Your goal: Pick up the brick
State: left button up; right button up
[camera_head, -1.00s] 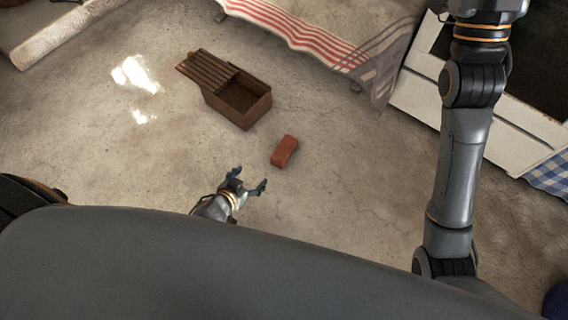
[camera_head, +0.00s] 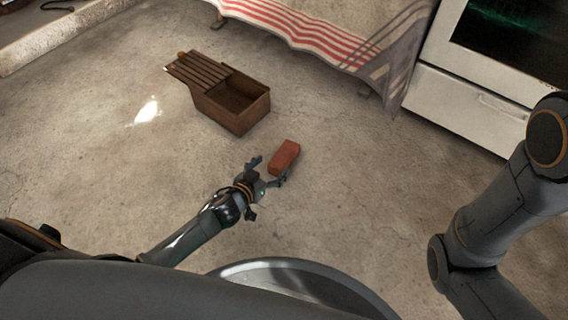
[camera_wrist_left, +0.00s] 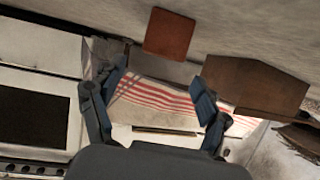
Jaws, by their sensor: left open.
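The reddish-brown brick (camera_head: 285,156) lies on the concrete floor, in front of the wooden box. My left gripper (camera_head: 268,172) is open and empty, with its fingers spread just short of the brick's near end. In the left wrist view the brick (camera_wrist_left: 169,34) shows beyond and above the two open fingertips (camera_wrist_left: 160,88), with nothing between the fingers. I cannot tell whether a fingertip touches the brick. My right arm crosses the right side of the head view, and its gripper is out of the picture.
A wooden box (camera_head: 237,121) with a slatted lid (camera_head: 202,73) slid partly off stands just behind the brick; it also shows in the left wrist view (camera_wrist_left: 262,84). A striped cloth (camera_head: 309,36) hangs at the back. A white oven (camera_head: 462,103) stands at right. Floor right of the brick is clear.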

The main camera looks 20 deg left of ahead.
aim_at(282, 157)
pick_arm(q)
jog(key=shift+b+x, duration=0.4)
jog(key=shift+x, duration=0.65)
jog(key=b+x, duration=0.3)
jog(key=b, duration=0.1)
jog(key=shift+w+d+f, duration=0.1)
jog(key=shift+w+f, duration=0.1)
jog(key=shift+f, duration=0.15)
jog(key=shift+w+d, duration=0.15)
jog(key=shift+w, duration=0.5)
grip_shut()
